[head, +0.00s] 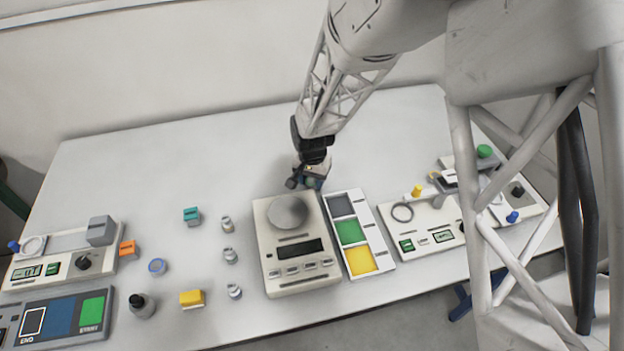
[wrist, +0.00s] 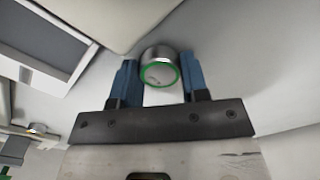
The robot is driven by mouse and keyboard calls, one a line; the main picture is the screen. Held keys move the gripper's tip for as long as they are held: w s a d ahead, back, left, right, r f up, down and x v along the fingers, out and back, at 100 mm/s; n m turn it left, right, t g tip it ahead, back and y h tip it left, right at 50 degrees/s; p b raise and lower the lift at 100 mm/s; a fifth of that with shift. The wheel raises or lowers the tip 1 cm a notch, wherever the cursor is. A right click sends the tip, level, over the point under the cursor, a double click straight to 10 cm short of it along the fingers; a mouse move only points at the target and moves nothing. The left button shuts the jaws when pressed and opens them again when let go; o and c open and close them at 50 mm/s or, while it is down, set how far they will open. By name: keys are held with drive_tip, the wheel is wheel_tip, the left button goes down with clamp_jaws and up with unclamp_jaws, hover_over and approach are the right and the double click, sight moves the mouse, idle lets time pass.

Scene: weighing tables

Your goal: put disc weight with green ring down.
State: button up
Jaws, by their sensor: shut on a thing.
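The disc weight with green ring (wrist: 158,56) is a silvery metal cylinder with a green rim around its near face. In the wrist view it sits between the two blue fingers of my gripper (wrist: 159,70), which is shut on it. In the head view my gripper (head: 312,180) is low over the far part of the table, just behind the balance and the colour tray. The weight is hard to make out there. I cannot tell whether it touches the table.
A balance (head: 291,252) with a round pan stands in front of my gripper. A tray (head: 373,240) with grey, green and yellow fields is beside it. Several small metal weights (head: 228,255) and coloured blocks stand to the left. The far left tabletop (head: 150,165) is clear.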

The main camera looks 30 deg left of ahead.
sight(312, 181)
drive_tip(key=shift+f, duration=0.15)
drive_tip(key=o, duration=1)
drive_tip(key=shift+o, duration=0.2)
wheel_tip(312, 181, up, 12)
idle(0.4)
idle(0.5)
idle(0.3)
